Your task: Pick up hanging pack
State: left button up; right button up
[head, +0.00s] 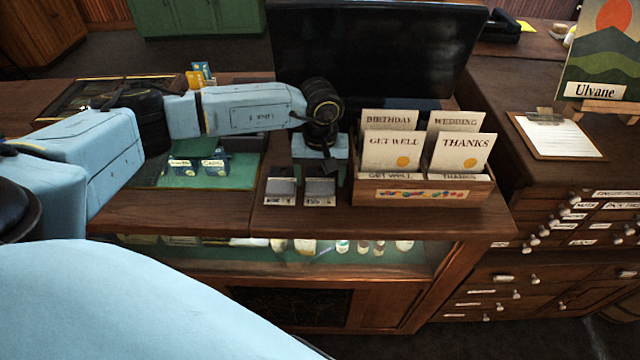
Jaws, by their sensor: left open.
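I cannot make out a hanging pack in the head view. My left arm reaches in from the left over the wooden counter, and its wrist bends down. My left gripper (321,178) points down at the counter just left of the card box, with its jaws open. Two small grey blocks with white labels, the left one (280,188) and the right one (319,188), stand at the gripper, and I see nothing held. The wrist and gripper hide part of the counter behind them. My right gripper is not in view.
A wooden box (421,192) of greeting cards stands close to the gripper's right. A large dark screen (375,50) rises behind. A clipboard (556,136) lies on the drawer cabinet at right. The counter's front edge is clear.

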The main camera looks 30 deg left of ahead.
aim_at(320, 184)
pick_arm(q)
jog(key=shift+f, duration=0.8)
jog(key=shift+c, duration=0.4)
jog(key=c, duration=0.7)
jog(key=shift+o, duration=0.2)
notch_tip(320, 184, up, 10)
jog(key=b, duration=0.1)
